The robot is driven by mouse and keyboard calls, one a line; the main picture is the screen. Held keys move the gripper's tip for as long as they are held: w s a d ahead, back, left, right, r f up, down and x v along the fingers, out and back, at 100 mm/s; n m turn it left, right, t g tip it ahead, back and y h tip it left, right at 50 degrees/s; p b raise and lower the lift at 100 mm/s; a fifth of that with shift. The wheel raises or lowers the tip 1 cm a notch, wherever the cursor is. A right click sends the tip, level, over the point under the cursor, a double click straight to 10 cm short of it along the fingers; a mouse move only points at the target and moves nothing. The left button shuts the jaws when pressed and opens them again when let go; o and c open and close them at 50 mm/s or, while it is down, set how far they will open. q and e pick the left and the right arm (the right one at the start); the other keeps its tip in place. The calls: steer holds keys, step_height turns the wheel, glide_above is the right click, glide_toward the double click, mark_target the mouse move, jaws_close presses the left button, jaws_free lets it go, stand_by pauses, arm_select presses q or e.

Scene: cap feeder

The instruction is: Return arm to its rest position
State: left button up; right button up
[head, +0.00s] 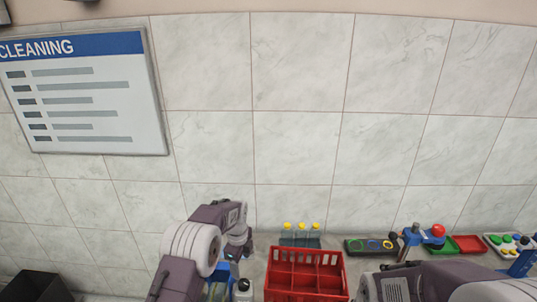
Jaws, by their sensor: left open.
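My left arm comes in from the lower left, bends over, and its wrist points down. My left gripper (241,284) is low in the picture, left of the red crate (306,287); its jaws are open, and its tips are small and partly hidden. A blue item with clear, greenish shapes (219,287) sits right beside it, partly covered by my arm; I cannot tell exactly what it is. My right arm reaches in from the lower right, to the right of the crate, and its gripper is not visible.
Several yellow-capped bottles (300,236) stand behind the divided crate. A black bin (36,287) is at lower left.

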arm_select(q)
steer(key=s+a+r+n+t+b, duration=0.1)
steer(key=s+a+r+n+b, duration=0.2)
steer(key=s+r, duration=0.15)
steer(key=s+a+r+n+b, duration=0.2)
steer(key=s+r, duration=0.1)
steer(key=s, duration=0.3)
steer(key=s+f+n, duration=0.3)
steer(key=s+n, duration=0.5)
steer(key=s+a+f+n, duration=0.1)
steer(key=s+f+n, duration=0.2)
steer(key=s+n, duration=0.5)
steer(key=shift+s+a+f+n+b, duration=0.15)
steer(key=shift+s+f+n+b, duration=0.15)
steer(key=shift+n, duration=0.2)
steer(key=shift+w, duration=0.1)
